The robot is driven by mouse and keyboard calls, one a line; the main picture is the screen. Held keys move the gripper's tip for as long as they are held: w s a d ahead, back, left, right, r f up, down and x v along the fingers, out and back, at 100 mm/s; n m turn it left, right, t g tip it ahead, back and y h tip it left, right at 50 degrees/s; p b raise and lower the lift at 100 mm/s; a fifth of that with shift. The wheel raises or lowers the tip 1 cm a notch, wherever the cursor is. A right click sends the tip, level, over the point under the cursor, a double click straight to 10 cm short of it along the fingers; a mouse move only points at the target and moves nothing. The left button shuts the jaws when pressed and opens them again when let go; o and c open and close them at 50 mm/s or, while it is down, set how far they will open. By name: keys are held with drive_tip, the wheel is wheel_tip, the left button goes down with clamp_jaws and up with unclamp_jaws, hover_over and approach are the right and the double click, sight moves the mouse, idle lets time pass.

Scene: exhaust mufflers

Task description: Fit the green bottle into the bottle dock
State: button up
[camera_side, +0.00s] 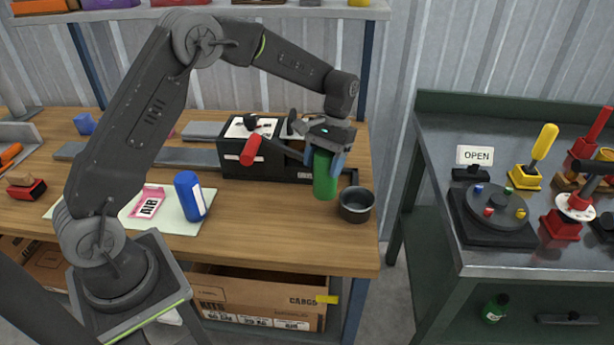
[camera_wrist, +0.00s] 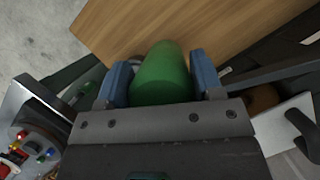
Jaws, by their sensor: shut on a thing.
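The green bottle (camera_side: 325,176) hangs roughly upright below my gripper (camera_side: 328,150). It also shows in the wrist view (camera_wrist: 162,76), between the two blue fingers of my gripper (camera_wrist: 163,82), which are shut on it. A dark round open cup (camera_side: 356,205), which looks like the bottle dock, stands on the wooden bench just right of the bottle's lower end. The bottle is outside the cup in the side view. I cannot tell how far its base is above the bench. The cup is not clearly seen in the wrist view.
A black box with a red handle (camera_side: 251,150) stands behind and left of the bottle. A blue can (camera_side: 190,196) stands on a pale mat (camera_side: 170,220). The wooden bench (camera_side: 290,225) is clear in front. A metal table (camera_side: 560,262) with several fixtures is at right.

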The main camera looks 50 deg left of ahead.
drive_tip(key=w+d+r+n+t+h, duration=0.1)
drive_tip(key=w+d+r+n+h, duration=0.1)
drive_tip(key=w+d+r+n, duration=0.4)
drive_tip(key=shift+w+n, duration=0.25)
drive_tip(key=shift+n, duration=0.15)
drive_tip(key=shift+d, duration=0.1)
drive_tip(key=shift+f, duration=2.85)
drive_tip(key=shift+f, duration=2.85)
drive_tip(key=o, duration=1.2)
drive_tip(key=shift+c, duration=0.2)
